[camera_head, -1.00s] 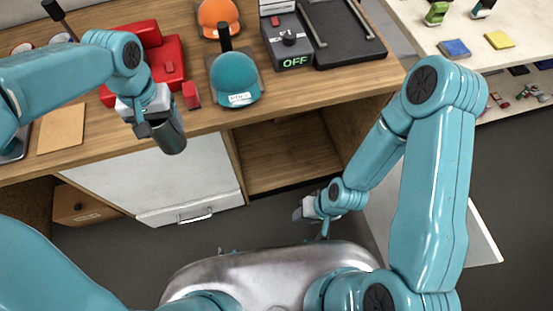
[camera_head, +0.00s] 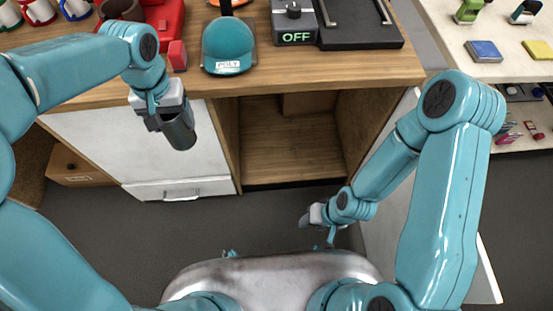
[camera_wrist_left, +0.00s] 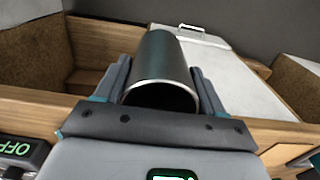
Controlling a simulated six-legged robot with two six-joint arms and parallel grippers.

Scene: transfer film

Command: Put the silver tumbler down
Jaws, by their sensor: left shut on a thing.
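The silver tumbler (camera_head: 180,132) looks dark grey in the head view. My left gripper (camera_head: 164,112) is shut on it and holds it off the counter, in front of the white cabinet door. In the left wrist view the tumbler (camera_wrist_left: 160,62) sits between the two fingers (camera_wrist_left: 162,90), its round open mouth towards the camera. Its far end is not touching anything that I can make out. My right gripper (camera_head: 314,216) hangs low at the right, in front of the open cabinet and away from the tumbler. Its fingers are too small and dark to read.
Below are an open cabinet bay (camera_head: 290,150) and the white door (camera_head: 130,140). A pale table (camera_head: 490,62) stands right.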

